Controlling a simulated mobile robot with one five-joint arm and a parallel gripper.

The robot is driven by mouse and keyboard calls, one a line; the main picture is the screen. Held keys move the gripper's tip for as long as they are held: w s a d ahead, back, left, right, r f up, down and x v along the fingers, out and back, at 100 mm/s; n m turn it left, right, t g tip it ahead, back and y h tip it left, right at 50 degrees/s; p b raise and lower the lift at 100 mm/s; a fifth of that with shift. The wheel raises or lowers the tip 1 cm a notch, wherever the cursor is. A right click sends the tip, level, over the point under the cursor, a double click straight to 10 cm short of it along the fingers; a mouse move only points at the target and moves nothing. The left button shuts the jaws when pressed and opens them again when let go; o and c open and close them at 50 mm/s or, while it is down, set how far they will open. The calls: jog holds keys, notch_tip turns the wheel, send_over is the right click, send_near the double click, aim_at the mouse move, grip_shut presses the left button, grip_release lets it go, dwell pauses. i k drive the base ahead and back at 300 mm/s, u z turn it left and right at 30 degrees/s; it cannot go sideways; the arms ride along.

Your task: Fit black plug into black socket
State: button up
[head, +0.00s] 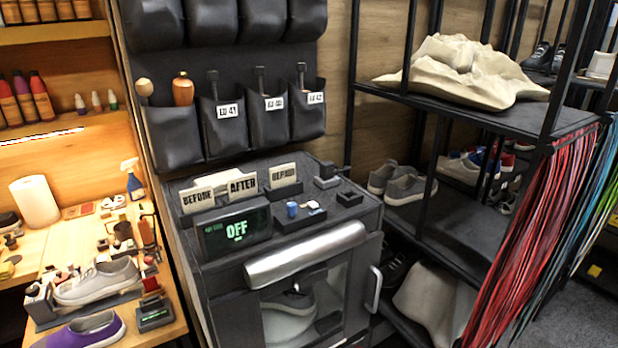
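A small black piece (328,169), possibly the black plug, sits on a grey block at the back right of the dark cabinet's top. A low black square box (349,198), possibly the black socket, lies nearer the right edge of the same top. The two are apart. Both are too small to make out prongs or holes. I cannot make out my gripper in the head view.
The cabinet top also holds BEFORE and AFTER signs (241,187), a display reading OFF (236,230) and a tray of small items (301,216). A shelf rack (470,110) stands right, with hanging laces (525,220). A cluttered wooden bench (165,335) stands left.

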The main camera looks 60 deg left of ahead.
aim_at(327, 172)
jog(key=u, duration=3.3)
jog(key=k, duration=0.95)
jog(key=z, duration=1)
jog(key=i, duration=1)
jog(key=u, duration=0.1)
